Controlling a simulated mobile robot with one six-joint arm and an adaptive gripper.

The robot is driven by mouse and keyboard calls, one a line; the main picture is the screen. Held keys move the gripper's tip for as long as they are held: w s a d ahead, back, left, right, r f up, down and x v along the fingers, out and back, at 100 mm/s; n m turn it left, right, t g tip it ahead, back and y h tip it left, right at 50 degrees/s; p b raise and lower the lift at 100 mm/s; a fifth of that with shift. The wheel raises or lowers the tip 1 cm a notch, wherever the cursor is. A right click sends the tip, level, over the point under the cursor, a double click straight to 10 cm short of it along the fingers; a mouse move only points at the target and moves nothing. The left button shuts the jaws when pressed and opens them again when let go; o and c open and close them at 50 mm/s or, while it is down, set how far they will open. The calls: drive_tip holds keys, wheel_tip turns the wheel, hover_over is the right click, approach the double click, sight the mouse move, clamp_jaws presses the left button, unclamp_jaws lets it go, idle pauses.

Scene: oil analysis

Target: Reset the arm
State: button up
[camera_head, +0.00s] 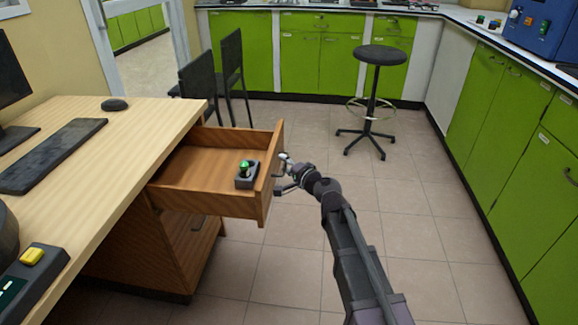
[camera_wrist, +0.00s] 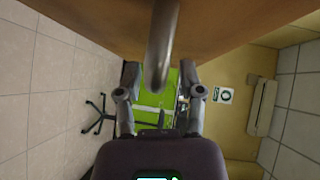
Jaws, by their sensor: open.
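My gripper (camera_head: 283,174) is at the front of an open wooden drawer (camera_head: 205,203) under the desk. In the wrist view my gripper (camera_wrist: 160,82) is open, with its two fingers apart on either side of the metal drawer handle (camera_wrist: 162,50). The fingers do not close on the handle. The drawer front fills the top of the wrist view. My arm reaches in from the lower right in the head view.
A small dark holder (camera_head: 247,181) with a green-topped item sits in the drawer. The desk (camera_head: 130,135) bears a keyboard (camera_head: 50,155) and mouse (camera_head: 114,104). A black stool (camera_head: 381,55) stands beyond on open tiled floor. Green cabinets (camera_head: 515,130) line the right and back.

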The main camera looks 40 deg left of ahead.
drive_tip(key=shift+s, duration=0.15)
drive_tip(key=shift+d, duration=0.1)
drive_tip(key=shift+w+d+r, duration=0.15)
drive_tip(key=shift+w+r, duration=0.05)
drive_tip(key=shift+w, duration=0.15)
drive_tip(key=w+d+f+n+g+h+p, duration=0.1)
drive_tip(key=d+f+h, duration=0.2)
drive_tip(key=d, duration=0.8)
drive_tip(key=w+d+f+n+h+p, duration=0.1)
drive_tip(key=w+d+f+h, duration=0.15)
drive_tip(key=d, duration=0.85)
drive_tip(key=d+f+n+g+h+p, duration=0.1)
drive_tip(key=d+f+n+h, duration=0.15)
drive_tip(key=d, duration=0.85)
drive_tip(key=s+d+f+m+g+h+p, duration=0.15)
drive_tip(key=s+d+h, duration=0.25)
drive_tip(key=d, duration=1)
drive_tip(key=s+d+f+m+g+h, duration=0.1)
drive_tip(key=s+d+f+h, duration=0.3)
drive_tip(key=d, duration=1.1)
wheel_tip(320, 180, up, 40)
drive_tip(key=p, duration=3.8)
drive_tip(key=shift+s+f, duration=0.15)
drive_tip(key=shift+s, duration=0.3)
drive_tip(key=shift+g, duration=0.25)
